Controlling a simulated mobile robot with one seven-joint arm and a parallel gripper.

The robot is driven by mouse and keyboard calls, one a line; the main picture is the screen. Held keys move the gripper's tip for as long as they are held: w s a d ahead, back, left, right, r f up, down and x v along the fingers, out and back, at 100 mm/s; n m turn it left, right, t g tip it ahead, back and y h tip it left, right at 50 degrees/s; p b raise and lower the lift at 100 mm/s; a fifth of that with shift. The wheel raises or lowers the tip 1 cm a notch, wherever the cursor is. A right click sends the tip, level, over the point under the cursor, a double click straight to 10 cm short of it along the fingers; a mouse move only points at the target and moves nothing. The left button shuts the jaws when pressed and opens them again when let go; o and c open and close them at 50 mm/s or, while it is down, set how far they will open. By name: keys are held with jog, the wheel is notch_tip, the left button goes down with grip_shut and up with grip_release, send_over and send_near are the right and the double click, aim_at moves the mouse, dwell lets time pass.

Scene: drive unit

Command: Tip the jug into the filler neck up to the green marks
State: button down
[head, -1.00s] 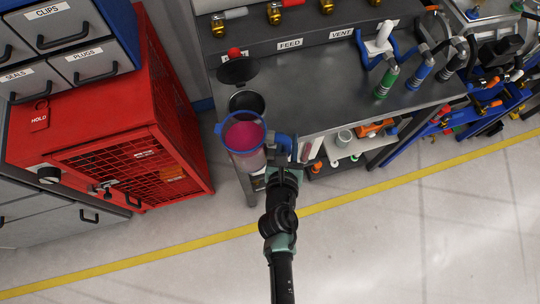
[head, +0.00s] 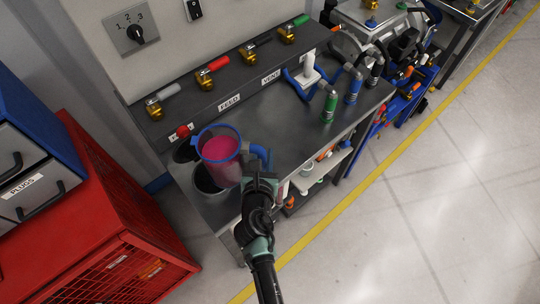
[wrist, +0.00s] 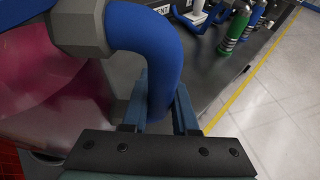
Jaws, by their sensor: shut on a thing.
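The jug (head: 222,160) is clear with a blue rim and holds pink liquid. It stands roughly upright in the air over the left end of the steel bench. My gripper (head: 262,172) is shut on its blue handle (wrist: 150,42), which passes between the fingers in the wrist view. A round dark opening (head: 206,182), probably the filler neck, lies just below and left of the jug, partly hidden by it. A dark lid with a red knob (head: 183,131) stands behind it. I cannot make out any green marks.
A red mesh cabinet (head: 100,225) stands left of the bench. Brass valves (head: 204,78) line the raised back ledge. Hoses with green and blue ends (head: 329,107) stand farther right. The middle of the bench top (head: 280,125) is clear.

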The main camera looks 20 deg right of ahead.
jog(key=shift+w+r, duration=0.1)
jog(key=shift+w, duration=0.05)
jog(key=shift+d+f+b, duration=0.1)
jog(key=shift+f+b, duration=1.1)
jog(key=shift+f, duration=0.25)
jog(key=shift+s+f, duration=0.1)
jog(key=shift+s, duration=0.15)
jog(key=shift+f, duration=0.1)
jog(key=shift+s+d+f, duration=0.1)
jog(key=shift+s+d, duration=0.05)
jog(key=shift+d, duration=0.1)
jog(key=shift+n+p, duration=0.3)
jog(key=shift+s+d+h, duration=0.15)
jog(key=shift+d+h, duration=0.05)
jog(key=shift+h, duration=0.2)
jog(key=shift+r+n, duration=0.25)
jog(key=shift+n, duration=0.05)
